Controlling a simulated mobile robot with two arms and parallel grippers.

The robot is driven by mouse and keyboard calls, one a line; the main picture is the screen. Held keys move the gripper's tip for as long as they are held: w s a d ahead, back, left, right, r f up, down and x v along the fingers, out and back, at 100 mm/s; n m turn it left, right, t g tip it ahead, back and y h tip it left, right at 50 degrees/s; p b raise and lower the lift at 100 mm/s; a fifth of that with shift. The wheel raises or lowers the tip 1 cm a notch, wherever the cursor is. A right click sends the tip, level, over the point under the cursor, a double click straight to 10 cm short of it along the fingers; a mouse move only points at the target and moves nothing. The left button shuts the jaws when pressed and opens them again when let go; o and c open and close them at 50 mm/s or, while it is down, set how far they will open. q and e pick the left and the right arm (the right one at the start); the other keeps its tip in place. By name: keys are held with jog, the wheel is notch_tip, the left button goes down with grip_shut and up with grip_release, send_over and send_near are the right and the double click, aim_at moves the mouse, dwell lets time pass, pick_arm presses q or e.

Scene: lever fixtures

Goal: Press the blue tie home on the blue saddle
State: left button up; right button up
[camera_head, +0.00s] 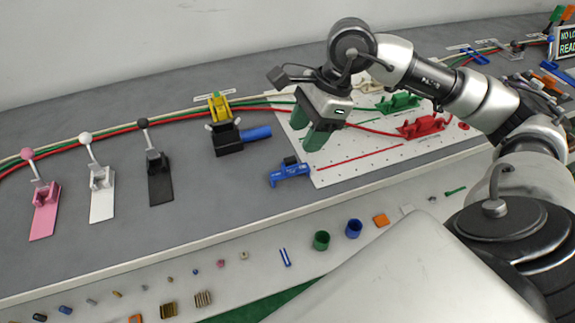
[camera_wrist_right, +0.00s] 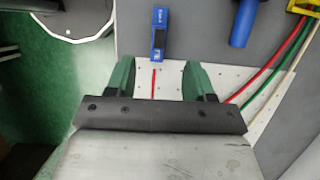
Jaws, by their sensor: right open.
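The blue saddle (camera_head: 290,174) sits at the left front edge of the white pegboard, with a dark piece on its top. In the right wrist view a blue labelled part (camera_wrist_right: 160,35) lies just ahead of my fingers. I cannot clearly tell the blue tie apart from the saddle. My right gripper (camera_head: 310,130) is open, its green fingers pointing down above the board, up and to the right of the saddle. In the right wrist view its fingertips (camera_wrist_right: 158,70) are spread with nothing between them. My left gripper is not in view.
A green saddle (camera_head: 398,103) and a red saddle (camera_head: 423,126) stand on the pegboard (camera_head: 345,172). A black fixture (camera_head: 226,138) with a yellow clamp and blue cylinder is left of it. Pink, white and black levers stand further left. Small parts lie along the front ledge.

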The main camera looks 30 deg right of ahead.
aim_at(293, 162)
jog(key=x, duration=0.4)
jog(key=shift+a+f, duration=0.1)
jog(key=shift+f, duration=0.05)
jog(key=x, duration=0.5)
jog(key=shift+f, duration=0.1)
grip_shut()
